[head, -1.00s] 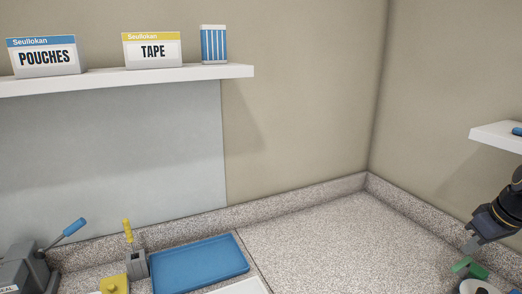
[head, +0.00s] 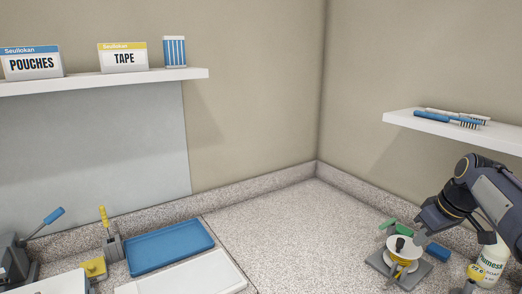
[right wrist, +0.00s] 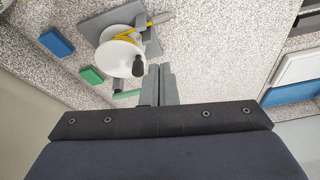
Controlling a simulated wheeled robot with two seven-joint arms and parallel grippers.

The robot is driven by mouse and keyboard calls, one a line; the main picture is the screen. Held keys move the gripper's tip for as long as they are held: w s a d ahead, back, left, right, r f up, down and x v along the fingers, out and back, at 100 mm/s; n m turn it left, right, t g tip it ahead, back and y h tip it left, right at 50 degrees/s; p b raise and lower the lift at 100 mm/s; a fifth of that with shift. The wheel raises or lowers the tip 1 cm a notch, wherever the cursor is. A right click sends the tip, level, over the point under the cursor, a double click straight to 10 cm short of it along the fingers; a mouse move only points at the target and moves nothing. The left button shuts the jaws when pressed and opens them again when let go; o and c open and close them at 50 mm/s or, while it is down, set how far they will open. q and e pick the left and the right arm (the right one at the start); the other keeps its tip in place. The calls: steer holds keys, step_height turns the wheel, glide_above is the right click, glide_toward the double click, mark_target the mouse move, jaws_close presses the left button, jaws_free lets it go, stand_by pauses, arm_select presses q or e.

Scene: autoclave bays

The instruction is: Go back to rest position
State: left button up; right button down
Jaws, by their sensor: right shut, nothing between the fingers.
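My right gripper (head: 422,238) is at the right of the head view, over the speckled counter beside a white reel on a grey base (head: 404,250). In the right wrist view its fingers (right wrist: 160,84) are together with nothing between them. The reel (right wrist: 120,52) shows there just left of the fingers, with a dark knob; I cannot tell whether the fingers touch it. My left gripper is in neither view.
Green blocks (head: 388,224), a blue block (head: 437,252) and a white labelled bottle (head: 489,262) stand near my right arm. A shelf with brushes (head: 400,119) is above. A blue tray (head: 170,247) lies left. The middle counter (head: 270,225) is clear.

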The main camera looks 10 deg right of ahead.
steer(key=s+a+f+m+y, duration=0.1)
steer(key=s+a+f, duration=0.2)
steer(key=s+a, duration=0.3)
steer(key=s+a+f+m+t+y, duration=0.1)
steer(key=s+a+f, duration=0.2)
steer(key=a, duration=1)
steer(key=s+a+f+m+y, duration=0.1)
steer(key=s+a+f, duration=0.3)
steer(key=s+a, duration=0.6)
steer(key=shift+t, duration=0.3)
steer(key=shift+f, duration=0.1)
